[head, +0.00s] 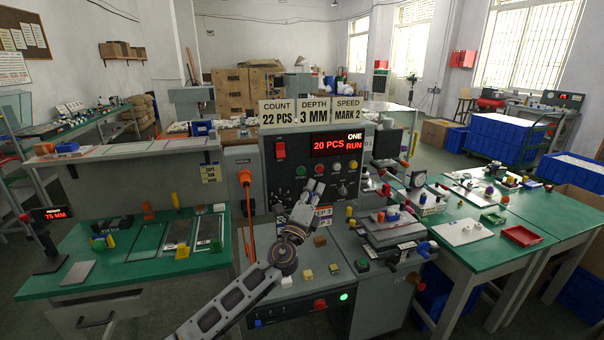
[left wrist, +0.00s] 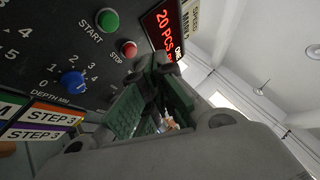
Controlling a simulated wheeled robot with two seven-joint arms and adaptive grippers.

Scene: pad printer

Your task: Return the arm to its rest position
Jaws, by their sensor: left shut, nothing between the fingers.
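My left gripper (head: 314,188) is in front of the pad printer's control panel (head: 290,165), near its lower knobs. Its arm comes up from the bottom of the head view. In the left wrist view the gripper's fingers (left wrist: 143,105) are shut with nothing held, close to the panel. That view also shows a green START button (left wrist: 108,20), a red STOP button (left wrist: 129,48) and a blue depth knob (left wrist: 72,81). The red display (head: 337,144) reads "20 PCS ONE RUN". My right gripper does not show.
Signs (head: 310,111) above the panel read 22 PCS, 3 MM and MARK 2. A ledge with small blocks (head: 308,275) lies below my gripper. A machine bed with a vise (head: 393,230) stands to the right. Green workbenches (head: 120,275) flank the printer, with a red tray (head: 522,236) at right.

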